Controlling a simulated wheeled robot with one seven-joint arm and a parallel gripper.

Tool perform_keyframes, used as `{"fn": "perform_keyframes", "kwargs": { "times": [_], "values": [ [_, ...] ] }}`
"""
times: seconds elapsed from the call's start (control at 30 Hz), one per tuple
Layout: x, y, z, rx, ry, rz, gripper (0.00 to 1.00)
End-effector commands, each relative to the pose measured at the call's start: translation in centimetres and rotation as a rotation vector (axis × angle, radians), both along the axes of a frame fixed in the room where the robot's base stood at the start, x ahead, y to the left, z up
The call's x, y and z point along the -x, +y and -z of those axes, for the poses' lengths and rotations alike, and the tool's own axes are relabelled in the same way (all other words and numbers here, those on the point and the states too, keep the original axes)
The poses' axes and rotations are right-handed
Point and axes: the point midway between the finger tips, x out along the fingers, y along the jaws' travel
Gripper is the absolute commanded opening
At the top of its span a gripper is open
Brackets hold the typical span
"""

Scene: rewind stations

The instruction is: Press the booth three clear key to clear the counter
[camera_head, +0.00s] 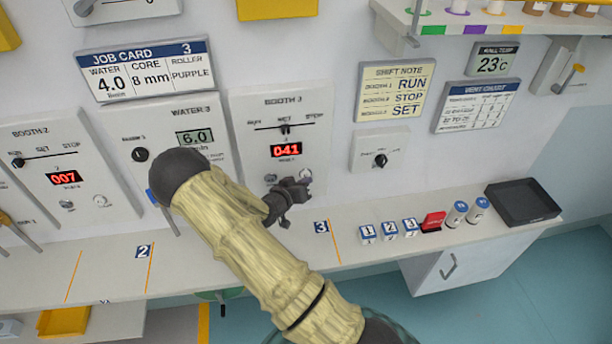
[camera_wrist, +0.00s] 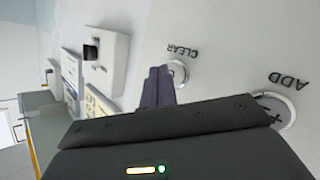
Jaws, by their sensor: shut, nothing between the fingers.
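The booth 3 panel (camera_head: 283,103) is on the wall, and its red display (camera_head: 286,150) reads 041. In the wrist view the round, metal-rimmed CLEAR key (camera_wrist: 181,72) is partly hidden by my fingers. The larger ADD key (camera_wrist: 275,108), with a plus sign, is at the right. My gripper (camera_head: 296,185) is shut and empty, low in front of the booth 3 panel. In the wrist view its fingertips (camera_wrist: 159,74) overlap the left side of the CLEAR key. I cannot tell whether they touch it.
A small knob box (camera_head: 380,150) is on the wall to the right. The shelf below holds numbered blocks (camera_head: 389,229), a red item (camera_head: 433,221), two cylinders and a black tray (camera_head: 523,203). The booth 2 panel (camera_head: 62,150) is at the left, and its display reads 007.

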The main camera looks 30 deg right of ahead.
Motion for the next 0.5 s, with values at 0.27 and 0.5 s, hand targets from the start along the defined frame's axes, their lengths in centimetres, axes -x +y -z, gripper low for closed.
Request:
{"fn": "perform_keyframes", "kwargs": {
  "times": [0.27, 0.5],
  "values": [
    [-0.22, -0.07, 0.01, 0.0, -0.001, 0.0, 0.0],
    [-0.46, -0.13, 0.02, 0.0, -0.001, 0.0, 0.0]
  ]
}}
